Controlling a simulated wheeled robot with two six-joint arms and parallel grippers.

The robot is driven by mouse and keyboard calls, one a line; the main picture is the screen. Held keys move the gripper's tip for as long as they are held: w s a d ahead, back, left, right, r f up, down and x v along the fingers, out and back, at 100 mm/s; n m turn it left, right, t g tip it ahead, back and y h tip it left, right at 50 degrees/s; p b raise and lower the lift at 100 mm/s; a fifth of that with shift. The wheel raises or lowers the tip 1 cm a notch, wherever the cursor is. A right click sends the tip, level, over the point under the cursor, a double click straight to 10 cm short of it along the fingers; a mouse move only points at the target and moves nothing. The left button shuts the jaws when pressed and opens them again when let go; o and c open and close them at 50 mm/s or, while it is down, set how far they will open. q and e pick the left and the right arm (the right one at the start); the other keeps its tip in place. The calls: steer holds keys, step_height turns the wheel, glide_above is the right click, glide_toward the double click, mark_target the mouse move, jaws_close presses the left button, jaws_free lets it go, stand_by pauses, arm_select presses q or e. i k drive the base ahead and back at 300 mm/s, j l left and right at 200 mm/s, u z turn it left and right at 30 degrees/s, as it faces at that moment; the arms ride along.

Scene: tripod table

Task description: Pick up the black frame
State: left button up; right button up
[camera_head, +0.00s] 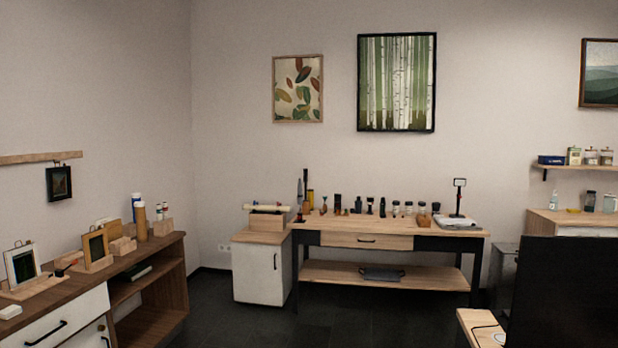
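Several frames could be called black. A small black frame (59,183) with a dark picture hangs below a wooden rail on the left wall. A large black-framed birch forest picture (397,83) hangs on the back wall. A small framed panel (22,264) with a dark face and pale edge leans on a wooden stand on the left cabinet. Neither of my grippers is in view, and nothing in view is held.
The left cabinet (150,247) carries wooden blocks and bottles. A workbench (375,240) with small bottles and tools stands at the back wall, beside a white cabinet (263,275). A large black panel (565,292) blocks the right foreground. Dark floor (340,325) is clear in the middle.

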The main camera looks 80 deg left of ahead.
mark_target(59, 179)
steer(key=u, duration=4.15)
steer(key=i+l+z, duration=0.4)
steer(key=i, duration=0.3)
steer(key=i+z, duration=0.45)
steer(key=i, duration=2.45)
